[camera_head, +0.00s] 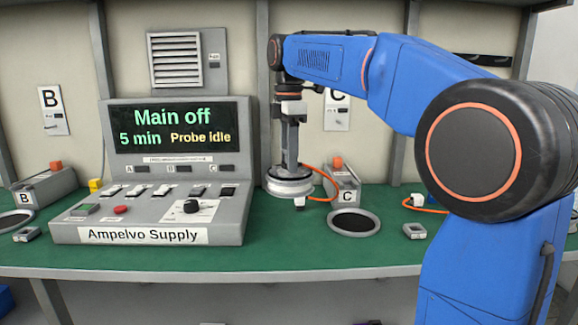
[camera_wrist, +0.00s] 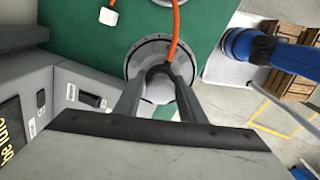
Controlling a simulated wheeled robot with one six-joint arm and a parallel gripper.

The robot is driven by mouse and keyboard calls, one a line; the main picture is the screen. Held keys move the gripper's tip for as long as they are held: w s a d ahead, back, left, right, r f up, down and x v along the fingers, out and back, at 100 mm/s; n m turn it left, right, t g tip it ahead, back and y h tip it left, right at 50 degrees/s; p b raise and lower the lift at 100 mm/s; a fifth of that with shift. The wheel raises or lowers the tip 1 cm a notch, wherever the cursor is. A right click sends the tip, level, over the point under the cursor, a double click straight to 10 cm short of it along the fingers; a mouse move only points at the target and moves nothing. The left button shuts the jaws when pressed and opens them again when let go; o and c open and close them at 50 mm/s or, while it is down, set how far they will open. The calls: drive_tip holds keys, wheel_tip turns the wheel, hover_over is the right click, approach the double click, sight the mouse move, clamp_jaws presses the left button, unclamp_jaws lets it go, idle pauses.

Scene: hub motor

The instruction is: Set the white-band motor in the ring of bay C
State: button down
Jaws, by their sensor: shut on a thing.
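The motor (camera_head: 289,185) is a round pale disc with a white band around its side, and an orange cable leaves it. My gripper (camera_head: 290,165) points down and is shut on its top, holding it above the green bench. In the wrist view my gripper (camera_wrist: 160,74) has both fingers closed at the middle of the motor (camera_wrist: 134,65), partly covering it. The bay C ring (camera_head: 354,235), grey with a dark inside, lies empty on the bench, right of and nearer than the motor. The C sign (camera_head: 337,117) is partly behind my arm.
The Ampelvo Supply console (camera_head: 75,224) stands close to the left of the motor; its screen (camera_head: 175,127) reads "Main off", "5 min", "Probe idle". Bay C's grey box (camera_head: 345,180) stands behind the ring. A small grey block (camera_head: 414,231) and a white connector (camera_head: 416,200) lie to the right.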

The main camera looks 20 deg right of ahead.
drive_tip(key=shift+r, duration=0.4)
drive_tip(key=shift+d, duration=0.1)
drive_tip(key=d, duration=2)
drive_tip(key=shift+d, duration=0.35)
idle(0.3)
idle(0.4)
wheel_tip(320, 180, down, 11)
idle(1.0)
drive_tip(key=shift+f, duration=0.1)
idle(0.5)
drive_tip(key=shift+f, duration=0.65)
drive_tip(key=shift+f, duration=0.25)
